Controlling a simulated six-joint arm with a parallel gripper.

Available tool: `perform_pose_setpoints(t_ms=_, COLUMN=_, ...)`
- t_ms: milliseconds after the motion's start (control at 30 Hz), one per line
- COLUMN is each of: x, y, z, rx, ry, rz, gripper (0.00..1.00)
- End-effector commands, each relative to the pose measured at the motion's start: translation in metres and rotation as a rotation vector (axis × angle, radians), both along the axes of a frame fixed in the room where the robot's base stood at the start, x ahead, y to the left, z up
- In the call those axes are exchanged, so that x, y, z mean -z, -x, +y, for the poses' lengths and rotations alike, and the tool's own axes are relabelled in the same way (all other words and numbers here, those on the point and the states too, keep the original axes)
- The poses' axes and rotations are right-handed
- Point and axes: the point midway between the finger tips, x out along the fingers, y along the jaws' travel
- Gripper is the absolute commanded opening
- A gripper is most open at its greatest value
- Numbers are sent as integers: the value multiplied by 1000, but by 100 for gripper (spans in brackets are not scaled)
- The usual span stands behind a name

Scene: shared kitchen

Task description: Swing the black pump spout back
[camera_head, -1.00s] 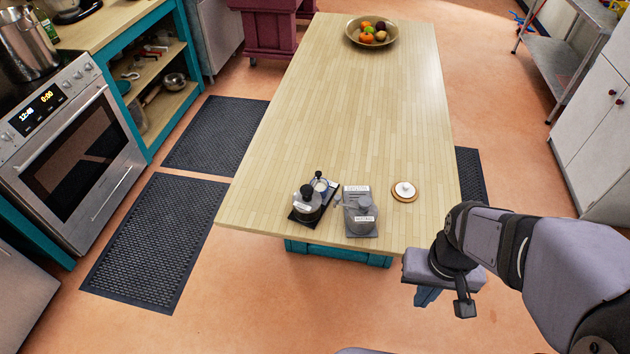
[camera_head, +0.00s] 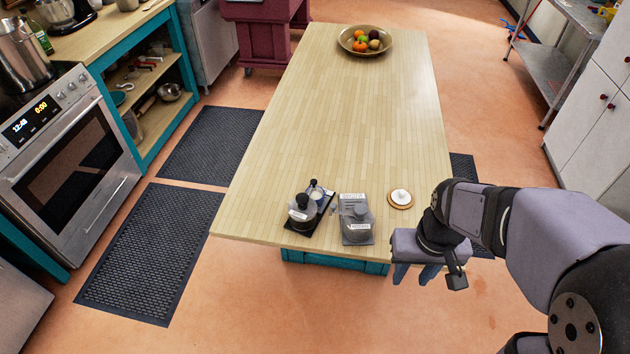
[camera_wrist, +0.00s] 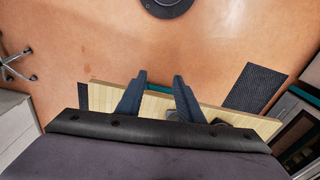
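On the table's near end, a dark bottle with a black top (camera_head: 302,208) stands on a black tray (camera_head: 322,226). A small pale jar with a dark top (camera_head: 316,190) stands behind it. To their right, a grey tray (camera_head: 350,238) carries a grey, labelled container (camera_head: 358,215). The black pump spout is too small to make out. My gripper (camera_head: 414,274) is off the table's near right corner, right of these items, fingers pointing down and apart. The wrist view shows the open, empty fingers (camera_wrist: 159,80) in front of the table edge (camera_wrist: 110,88).
A white knob-like piece on a round wooden disc (camera_head: 401,199) lies near my gripper. A fruit bowl (camera_head: 364,40) is at the table's far end. The middle of the tabletop (camera_head: 350,120) is clear. An oven (camera_head: 68,165) stands left, white cabinets (camera_head: 595,140) right.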

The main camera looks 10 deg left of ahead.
Motion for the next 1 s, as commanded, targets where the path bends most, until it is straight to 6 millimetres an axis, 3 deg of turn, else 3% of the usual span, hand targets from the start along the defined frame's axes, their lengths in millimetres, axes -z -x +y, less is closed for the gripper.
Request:
perform_pose_setpoints(t_ms=33, x=-1, y=-22, z=10, rx=-43, ry=-8, rz=-21, gripper=34)
perform_pose_setpoints(t_ms=167, x=-11, y=-80, z=45, rx=-173, ry=-34, rz=-80, gripper=34)
perform_pose_setpoints(t_ms=300, x=-20, y=-140, z=93, rx=-330, ry=-65, rz=-151, gripper=34)
perform_pose_setpoints(t_ms=500, x=-31, y=-200, z=162, rx=-523, ry=-105, rz=-243, gripper=34)
perform_pose_setpoints(t_ms=700, x=-39, y=-227, z=207, rx=-636, ry=-129, rz=-302, gripper=34)
perform_pose_setpoints(t_ms=1000, x=-41, y=-235, z=220, rx=-670, ry=-136, rz=-320, gripper=34)
